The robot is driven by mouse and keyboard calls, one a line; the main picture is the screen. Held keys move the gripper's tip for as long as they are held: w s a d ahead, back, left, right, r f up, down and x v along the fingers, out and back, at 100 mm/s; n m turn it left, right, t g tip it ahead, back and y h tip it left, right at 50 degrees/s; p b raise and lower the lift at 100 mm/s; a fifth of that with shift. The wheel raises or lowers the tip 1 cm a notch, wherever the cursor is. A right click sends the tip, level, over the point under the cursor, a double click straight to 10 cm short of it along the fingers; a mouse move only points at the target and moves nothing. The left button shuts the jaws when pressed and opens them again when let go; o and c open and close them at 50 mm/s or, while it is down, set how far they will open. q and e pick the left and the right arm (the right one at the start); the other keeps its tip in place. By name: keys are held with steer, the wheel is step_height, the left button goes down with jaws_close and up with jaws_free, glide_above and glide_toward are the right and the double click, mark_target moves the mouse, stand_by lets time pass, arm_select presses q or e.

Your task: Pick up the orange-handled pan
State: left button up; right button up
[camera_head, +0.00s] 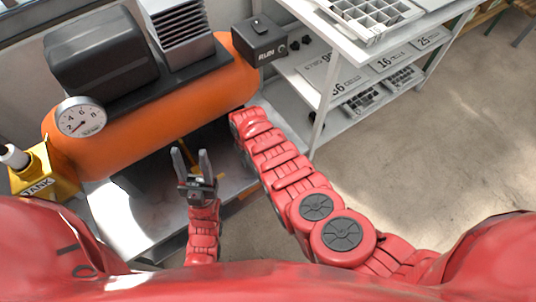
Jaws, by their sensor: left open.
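I cannot make out an orange-handled pan in this view. My left gripper (190,153) points up the picture in front of the orange tank (150,130). Its two grey fingers are apart, with nothing visible between them. My right arm reaches from the lower right to the right end of the tank. Its far end is beside the tank's lower edge, and its gripper is hidden from view.
The tank sits over a grey metal surface (125,210), with a gauge (81,117) and a yellow box marked TANK (45,175) at left. A white shelf unit (318,110) stands at right. Open floor (430,150) lies right of my right arm.

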steer(key=shift+f, duration=0.9)
steer(key=shift+r, duration=0.15)
jaws_close()
stand_by(0.5)
